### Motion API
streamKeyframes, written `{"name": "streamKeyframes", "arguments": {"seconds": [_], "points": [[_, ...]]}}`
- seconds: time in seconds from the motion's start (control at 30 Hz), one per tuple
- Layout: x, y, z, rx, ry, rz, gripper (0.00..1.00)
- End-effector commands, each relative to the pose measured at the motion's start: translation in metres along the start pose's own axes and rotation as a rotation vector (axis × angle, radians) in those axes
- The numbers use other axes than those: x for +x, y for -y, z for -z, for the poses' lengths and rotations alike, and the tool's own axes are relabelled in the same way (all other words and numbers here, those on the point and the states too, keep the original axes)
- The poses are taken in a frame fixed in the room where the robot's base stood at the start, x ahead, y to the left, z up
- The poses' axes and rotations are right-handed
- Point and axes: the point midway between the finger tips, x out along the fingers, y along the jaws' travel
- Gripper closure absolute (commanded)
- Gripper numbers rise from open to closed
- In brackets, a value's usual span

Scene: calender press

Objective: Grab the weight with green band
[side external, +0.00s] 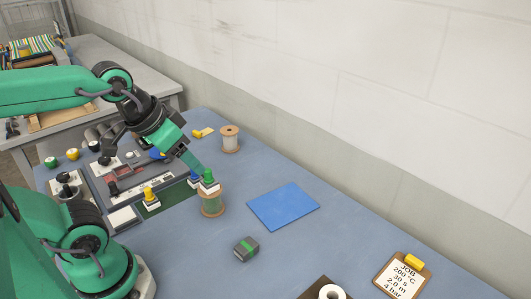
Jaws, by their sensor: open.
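A small dark grey block with a green band (246,249) lies on the blue-grey table, in front of the blue sheet; it looks like the weight. My gripper (199,170) is well up and to the left of it, apart from it. The gripper points down to the right, its tips close to a green-topped piece (208,180) with a white base above a wooden spool (211,204). The gripper is open; whether its tips touch the green-topped piece I cannot tell.
A blue sheet (283,206) lies flat right of the spool. Another spool (230,139) stands behind. A yellow-topped piece (150,198) and a grey tray (122,186) are left. A white roll (333,292) and clipboard (402,275) are front right. The table around the banded block is clear.

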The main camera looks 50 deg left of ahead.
Motion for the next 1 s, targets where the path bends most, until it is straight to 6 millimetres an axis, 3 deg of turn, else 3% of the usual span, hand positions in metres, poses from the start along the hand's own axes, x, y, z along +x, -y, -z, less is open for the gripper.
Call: {"name": "streamKeyframes", "arguments": {"seconds": [0.53, 1.0], "points": [[0.01, -0.005, 0.004, -0.004, 0.036, -0.009, 0.4], [0.071, -0.035, 0.013, -0.029, 0.227, -0.031, 0.4]]}}
